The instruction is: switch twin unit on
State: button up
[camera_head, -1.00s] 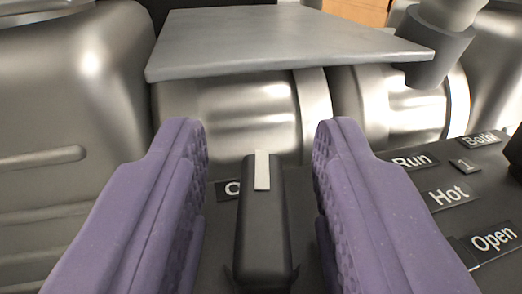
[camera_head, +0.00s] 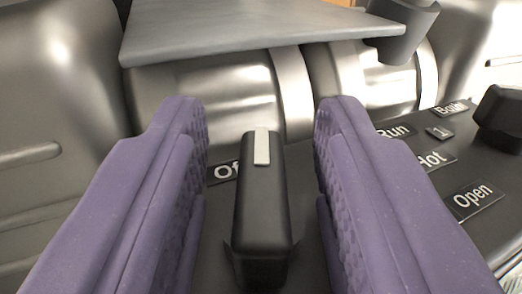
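A black switch knob (camera_head: 262,210) with a pale marker strip on its top stands on the dark panel in the camera view. My gripper (camera_head: 259,115) has purple padded fingers, which are open on either side of the knob. A gap shows between each finger and the knob. The compressor's shiny metal cylinders (camera_head: 205,95) lie behind the panel.
Right of my gripper, the panel carries labels "Run", "Hot" (camera_head: 436,160), "Open" (camera_head: 473,199), "1" and a partly legible one. Another black knob (camera_head: 499,118) stands at the right edge. A grey plate (camera_head: 250,30) overhangs the cylinders. A large metal tank (camera_head: 55,110) stands left.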

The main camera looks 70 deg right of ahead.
aim_at(260, 260)
jog(key=shift+a, duration=0.1)
jog(key=p+v, duration=0.2)
jog(key=v, duration=0.5)
jog(key=shift+s+a, duration=0.1)
jog(key=shift+a, duration=0.2)
